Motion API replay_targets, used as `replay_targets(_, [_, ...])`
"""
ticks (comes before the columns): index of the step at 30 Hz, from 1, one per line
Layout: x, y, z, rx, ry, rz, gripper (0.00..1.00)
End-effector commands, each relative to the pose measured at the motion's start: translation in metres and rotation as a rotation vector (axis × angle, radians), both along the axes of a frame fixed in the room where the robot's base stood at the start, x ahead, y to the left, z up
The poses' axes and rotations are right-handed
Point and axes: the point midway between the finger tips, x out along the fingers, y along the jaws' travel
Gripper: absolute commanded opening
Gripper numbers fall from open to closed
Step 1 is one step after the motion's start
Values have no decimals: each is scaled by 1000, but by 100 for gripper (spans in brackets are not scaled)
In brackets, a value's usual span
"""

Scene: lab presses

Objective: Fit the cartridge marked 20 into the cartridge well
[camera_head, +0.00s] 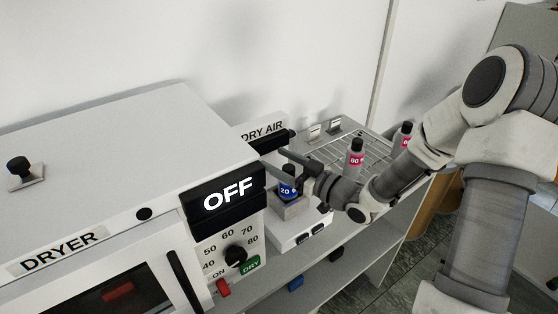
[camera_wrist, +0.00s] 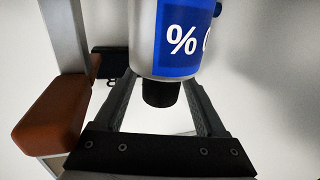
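The cartridge marked 20 (camera_head: 288,189) has a blue label and a black cap. It stands upright at the grey block (camera_head: 291,210) on the white unit beside the dryer. How deep it sits there is hidden. My gripper (camera_head: 304,176) is beside it, with its fingers spread and reaching toward it from the right. In the wrist view the cartridge (camera_wrist: 175,62) shows its blue label, and its black cap lies between the two fingers of my gripper (camera_wrist: 160,85), with gaps on both sides. Contact with the body cannot be made out.
Two grey cartridges with pink labels, one marked 80 (camera_head: 356,158) and one farther right (camera_head: 403,137), stand on the wire rack (camera_head: 335,155). The dryer (camera_head: 110,140), its display reading OFF, stands close on the left. The DRY AIR panel (camera_head: 262,131) is behind.

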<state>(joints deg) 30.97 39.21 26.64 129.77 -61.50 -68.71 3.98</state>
Motion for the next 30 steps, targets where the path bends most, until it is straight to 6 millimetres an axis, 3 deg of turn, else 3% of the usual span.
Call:
replay_targets(10, [-11, -14, -2, -3, 7, -4, 73])
replay_targets(24, [-83, -97, 0, -1, 2, -7, 73])
replay_targets(30, [-105, -122, 0, -1, 0, -3, 73])
